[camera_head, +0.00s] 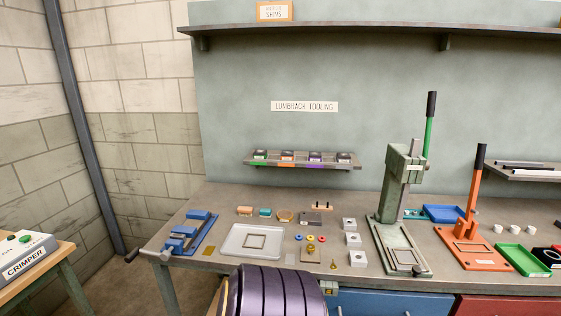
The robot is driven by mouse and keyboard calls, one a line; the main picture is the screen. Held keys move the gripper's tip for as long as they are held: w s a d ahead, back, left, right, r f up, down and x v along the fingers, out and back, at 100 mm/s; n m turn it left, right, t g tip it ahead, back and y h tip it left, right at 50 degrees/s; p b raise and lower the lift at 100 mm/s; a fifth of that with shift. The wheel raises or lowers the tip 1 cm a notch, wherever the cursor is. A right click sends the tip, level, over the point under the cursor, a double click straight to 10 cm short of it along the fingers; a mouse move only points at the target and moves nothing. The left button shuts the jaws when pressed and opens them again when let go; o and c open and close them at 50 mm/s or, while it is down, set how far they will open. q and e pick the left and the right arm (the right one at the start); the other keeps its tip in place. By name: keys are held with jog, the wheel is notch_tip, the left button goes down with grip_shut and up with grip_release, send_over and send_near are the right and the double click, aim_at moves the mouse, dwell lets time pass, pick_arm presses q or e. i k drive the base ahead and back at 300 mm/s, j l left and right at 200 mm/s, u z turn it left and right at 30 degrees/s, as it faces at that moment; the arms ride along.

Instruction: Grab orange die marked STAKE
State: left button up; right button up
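A small rack (300,164) on the back wall, under the LUMBRACK TOOLING sign, holds a row of dark dies with coloured labels below them. The die above the orange label (287,156) is second from the left, between the green-labelled die (260,155) and the purple-labelled die (315,157). Its marking is too small to read, so I cannot confirm STAKE. The dies look seated on the rack. Neither of my grippers shows in this view.
The bench (215,210) carries a blue vise (188,232), a pale tray (252,242) and small loose parts. A green lever press (404,180) and an orange lever tool (470,225) stand to the right. A dark ribbed rounded shape (275,293) hides part of the front edge.

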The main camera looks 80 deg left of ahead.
aim_at(285, 154)
jog(key=u, duration=2.55)
